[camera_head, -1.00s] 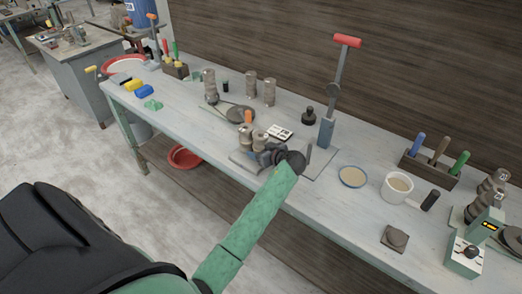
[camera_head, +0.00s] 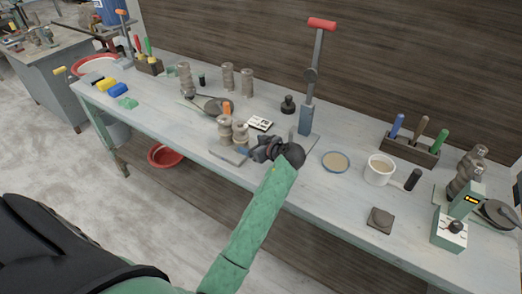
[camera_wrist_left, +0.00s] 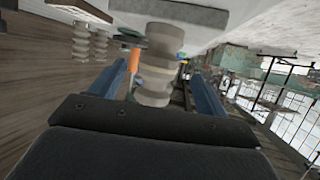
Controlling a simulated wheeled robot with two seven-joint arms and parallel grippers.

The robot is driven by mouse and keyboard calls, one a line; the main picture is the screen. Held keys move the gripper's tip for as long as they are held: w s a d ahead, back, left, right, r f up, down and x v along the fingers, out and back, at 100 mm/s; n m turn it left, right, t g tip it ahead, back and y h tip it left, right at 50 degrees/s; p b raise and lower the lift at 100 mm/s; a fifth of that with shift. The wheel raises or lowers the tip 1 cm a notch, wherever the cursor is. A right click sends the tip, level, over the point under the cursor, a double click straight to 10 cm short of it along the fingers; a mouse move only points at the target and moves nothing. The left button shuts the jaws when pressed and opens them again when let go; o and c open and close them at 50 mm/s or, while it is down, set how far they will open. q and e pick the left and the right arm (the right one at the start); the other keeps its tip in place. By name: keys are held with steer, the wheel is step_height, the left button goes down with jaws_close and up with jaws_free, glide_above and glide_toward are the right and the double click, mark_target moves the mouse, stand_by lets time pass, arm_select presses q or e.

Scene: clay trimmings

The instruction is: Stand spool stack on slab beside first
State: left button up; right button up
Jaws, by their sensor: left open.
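Two grey-brown spool stacks, the left one (camera_head: 224,129) and the right one (camera_head: 240,132), stand upright side by side on a grey slab (camera_head: 228,154) at mid-bench. My left gripper (camera_head: 254,152) is just right of the right stack, low over the bench. In the left wrist view, one spool stack (camera_wrist_left: 158,68) shows between the two blue fingers of the open gripper (camera_wrist_left: 160,88), with visible gaps on both sides. The slab (camera_wrist_left: 165,15) shows at the top of that view, whose picture is turned over. My right gripper is not in view.
More spool stacks (camera_head: 228,76) stand at the back of the bench. A red-handled lever press (camera_head: 309,90) stands behind my gripper. A shallow dish (camera_head: 336,162), a white cup (camera_head: 380,170) and a tool block (camera_head: 411,150) lie to the right. The left front bench is mostly clear.

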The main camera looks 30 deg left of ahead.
arm_select(q)
steer(key=shift+b+v, duration=0.6)
steer(key=shift+v, duration=1.75)
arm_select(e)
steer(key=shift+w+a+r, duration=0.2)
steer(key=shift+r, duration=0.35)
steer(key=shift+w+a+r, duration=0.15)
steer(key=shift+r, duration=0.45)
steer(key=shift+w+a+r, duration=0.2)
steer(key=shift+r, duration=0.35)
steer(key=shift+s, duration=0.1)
